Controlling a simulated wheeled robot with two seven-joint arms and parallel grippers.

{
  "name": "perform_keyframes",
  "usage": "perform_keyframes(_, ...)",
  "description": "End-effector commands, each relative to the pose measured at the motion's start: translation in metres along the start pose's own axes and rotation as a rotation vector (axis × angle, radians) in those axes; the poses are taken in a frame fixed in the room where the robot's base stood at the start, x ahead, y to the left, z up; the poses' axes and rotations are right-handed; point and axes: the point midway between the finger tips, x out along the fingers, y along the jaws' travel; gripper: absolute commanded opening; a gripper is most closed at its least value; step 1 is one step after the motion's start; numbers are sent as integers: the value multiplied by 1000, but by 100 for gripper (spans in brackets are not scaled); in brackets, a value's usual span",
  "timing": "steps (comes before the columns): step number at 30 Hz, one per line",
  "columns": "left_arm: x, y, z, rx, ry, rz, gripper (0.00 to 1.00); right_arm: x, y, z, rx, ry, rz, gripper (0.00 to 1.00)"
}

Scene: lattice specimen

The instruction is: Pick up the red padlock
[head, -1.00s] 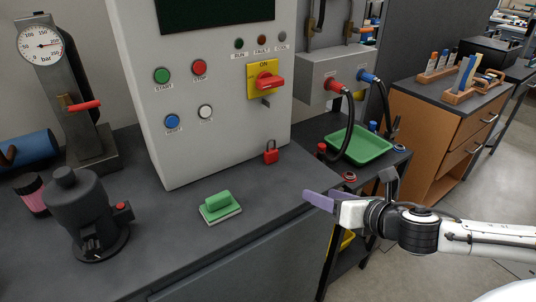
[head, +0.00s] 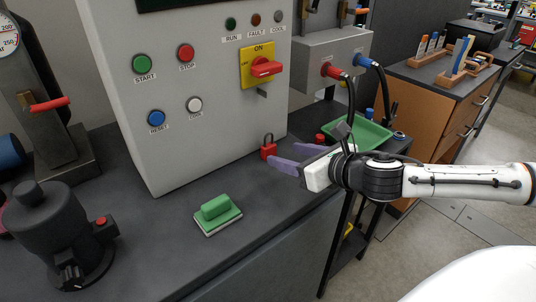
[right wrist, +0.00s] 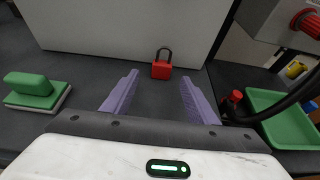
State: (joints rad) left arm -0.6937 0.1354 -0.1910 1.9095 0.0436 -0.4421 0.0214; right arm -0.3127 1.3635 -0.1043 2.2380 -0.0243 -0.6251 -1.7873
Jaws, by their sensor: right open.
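The red padlock (head: 268,151) stands upright on the dark bench top, close to the foot of the grey control cabinet. It also shows in the right wrist view (right wrist: 162,69), with its dark shackle upward, ahead of the fingers and roughly centred between them. My right gripper (head: 284,158) has purple fingers. In the right wrist view the fingers (right wrist: 158,88) are spread apart with nothing between them, and the padlock lies a little beyond their tips. My left gripper is not in view.
A green-handled block (head: 217,212) lies on the bench front. The control cabinet (head: 205,75) stands behind the padlock. A dark pump-like device (head: 62,238) is at left. A green tray (head: 362,134) and black cables lie right of the bench. Bench top around the padlock's front is clear.

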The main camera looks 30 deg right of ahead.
Motion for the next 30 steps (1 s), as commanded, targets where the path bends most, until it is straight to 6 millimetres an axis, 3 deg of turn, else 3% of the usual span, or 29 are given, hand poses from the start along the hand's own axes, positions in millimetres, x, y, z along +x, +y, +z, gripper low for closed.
perform_keyframes(16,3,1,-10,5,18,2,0,28,0,2,6,-1,1,53)
perform_keyframes(25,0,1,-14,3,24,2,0,65,-4,5,8,-1,1,53)
perform_keyframes(30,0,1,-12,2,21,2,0,73,-3,4,3,0,3,53)
